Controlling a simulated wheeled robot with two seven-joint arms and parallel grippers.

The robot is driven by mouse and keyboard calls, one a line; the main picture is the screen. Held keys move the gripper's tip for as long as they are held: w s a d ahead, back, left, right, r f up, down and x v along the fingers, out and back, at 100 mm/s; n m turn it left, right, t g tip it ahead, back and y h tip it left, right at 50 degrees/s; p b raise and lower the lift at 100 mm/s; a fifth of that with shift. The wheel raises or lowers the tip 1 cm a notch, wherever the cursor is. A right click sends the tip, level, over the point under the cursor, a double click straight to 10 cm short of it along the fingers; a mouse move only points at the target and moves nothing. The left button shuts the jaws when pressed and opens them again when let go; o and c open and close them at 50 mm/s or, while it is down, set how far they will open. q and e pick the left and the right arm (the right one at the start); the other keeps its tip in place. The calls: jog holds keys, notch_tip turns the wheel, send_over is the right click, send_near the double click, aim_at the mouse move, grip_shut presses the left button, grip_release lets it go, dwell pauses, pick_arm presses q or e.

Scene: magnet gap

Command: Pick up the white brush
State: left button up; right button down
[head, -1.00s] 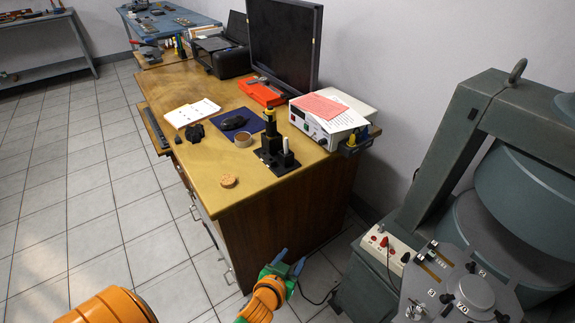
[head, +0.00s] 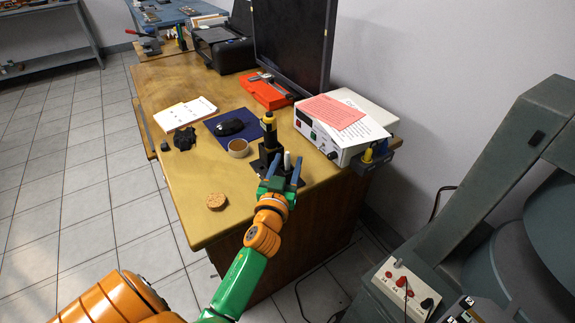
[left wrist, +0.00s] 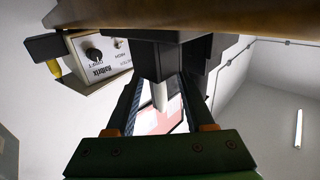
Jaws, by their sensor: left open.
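The white brush (head: 287,160) is a small, pale upright piece by the black stand (head: 266,150) near the desk's front right edge. Its lower part is hidden behind my gripper in the head view. My left gripper (head: 283,172) is open at that edge, with its two blue fingers on either side of the brush. In the left wrist view, the white brush (left wrist: 160,95) shows between the open fingers, with dark stand blocks behind it. I cannot tell whether a finger touches it.
A yellow-topped piece (head: 268,122) rises from the stand. A white power supply box (head: 330,132) with papers stands close to the right. A tape roll (head: 239,148), a mouse (head: 229,127) and a cork disc (head: 216,202) lie to the left. The desk's front left is fairly clear.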

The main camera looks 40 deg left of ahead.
pick_arm(q)
jog(key=shift+w+f, duration=0.1)
jog(key=shift+w, duration=0.05)
jog(key=c, duration=0.3)
grip_shut()
notch_tip(320, 180, up, 10)
jog(key=p, duration=0.4)
jog(key=shift+f, duration=0.1)
jog(key=shift+r, duration=0.2)
